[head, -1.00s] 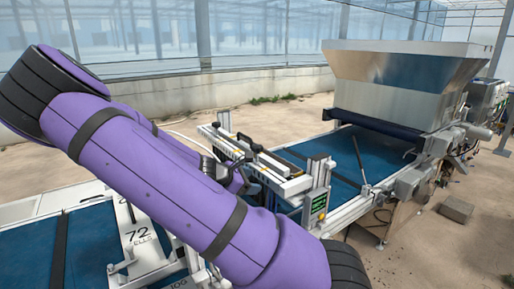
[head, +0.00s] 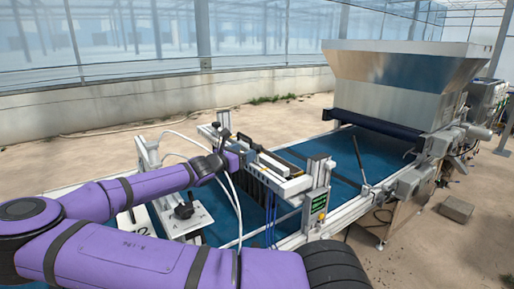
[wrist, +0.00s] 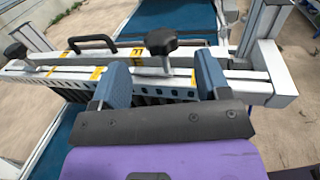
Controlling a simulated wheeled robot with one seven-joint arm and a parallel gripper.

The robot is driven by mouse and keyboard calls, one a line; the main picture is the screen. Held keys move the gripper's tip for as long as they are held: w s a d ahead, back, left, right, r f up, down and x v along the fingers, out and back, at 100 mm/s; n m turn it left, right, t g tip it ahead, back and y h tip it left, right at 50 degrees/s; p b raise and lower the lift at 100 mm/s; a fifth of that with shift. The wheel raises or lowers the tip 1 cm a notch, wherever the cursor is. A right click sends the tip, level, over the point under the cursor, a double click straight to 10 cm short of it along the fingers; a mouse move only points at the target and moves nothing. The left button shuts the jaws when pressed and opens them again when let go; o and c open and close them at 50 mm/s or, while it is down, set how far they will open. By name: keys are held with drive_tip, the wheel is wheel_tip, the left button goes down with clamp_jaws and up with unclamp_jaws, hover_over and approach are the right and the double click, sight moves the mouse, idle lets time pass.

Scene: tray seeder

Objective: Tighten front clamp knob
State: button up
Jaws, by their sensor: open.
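In the wrist view, a black lobed clamp knob (wrist: 161,41) stands on a post at the near side of a silver crossbar (wrist: 65,73). A second black knob (wrist: 16,51) sits at the bar's left end. I cannot tell for certain which is the front one. My gripper (wrist: 161,68) is open, its two blue-grey fingers spread left and right of the nearer knob's post. The knob shows between and beyond the fingertips; I cannot tell contact. In the head view the crossbar (head: 293,186) shows, with my forearm reaching its left end; the fingers are unclear there.
A black handle (wrist: 92,42) stands on the bar. A plate with a black knob (head: 184,209) and white hoses lie near my arm. A control box (head: 318,205) stands at the bar's near end. A metal hopper (head: 400,85) stands over the blue belt (head: 345,150) at right.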

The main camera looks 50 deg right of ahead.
sight(257, 145)
drive_tip(key=d, duration=0.7)
drive_tip(key=shift+d, duration=0.2)
drive_tip(key=c, duration=0.9)
